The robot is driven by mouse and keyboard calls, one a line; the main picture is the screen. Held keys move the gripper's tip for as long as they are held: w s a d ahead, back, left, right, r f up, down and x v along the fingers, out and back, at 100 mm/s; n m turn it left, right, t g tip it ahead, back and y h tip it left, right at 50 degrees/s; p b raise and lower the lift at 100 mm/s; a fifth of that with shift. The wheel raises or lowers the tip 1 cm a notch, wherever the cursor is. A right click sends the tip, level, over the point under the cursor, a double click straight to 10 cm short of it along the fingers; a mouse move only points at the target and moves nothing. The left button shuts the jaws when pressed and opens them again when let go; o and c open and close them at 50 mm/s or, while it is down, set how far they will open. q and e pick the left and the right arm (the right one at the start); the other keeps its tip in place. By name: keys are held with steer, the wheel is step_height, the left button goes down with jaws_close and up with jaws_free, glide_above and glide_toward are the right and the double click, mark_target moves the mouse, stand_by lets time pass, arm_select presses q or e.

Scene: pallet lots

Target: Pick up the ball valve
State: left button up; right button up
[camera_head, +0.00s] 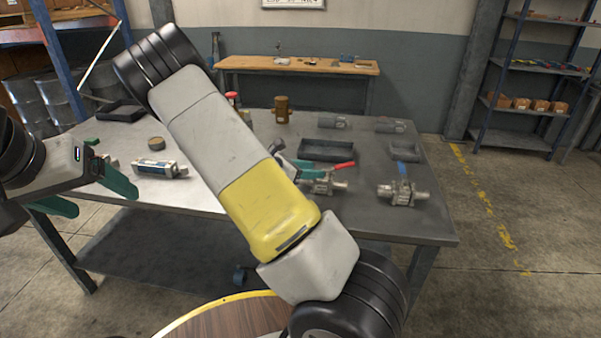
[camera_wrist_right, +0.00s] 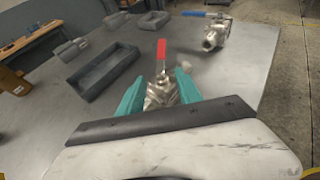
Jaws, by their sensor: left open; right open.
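A metal ball valve with a red handle (camera_head: 322,186) lies on the grey table, partly hidden by my right arm and gripper in the head view. In the right wrist view this valve (camera_wrist_right: 160,76) lies between the teal fingers of my right gripper (camera_wrist_right: 159,88), which is open around its near part; contact cannot be told. A second valve with a blue handle (camera_head: 403,192) stands to the right on the table; it also shows in the right wrist view (camera_wrist_right: 214,35). My left gripper (camera_head: 105,200) is open and empty at the table's left side.
The grey table (camera_head: 400,222) also bears dark trays (camera_head: 327,151), a brass cylinder (camera_head: 282,110), grey cylindrical fittings (camera_head: 390,126) and a silver cylinder (camera_head: 160,169) near my left gripper. A dark tray (camera_wrist_right: 103,75) lies left of the red-handled valve in the right wrist view.

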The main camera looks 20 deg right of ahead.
mark_target(323, 181)
steer(key=shift+x, duration=1.95)
jaws_close()
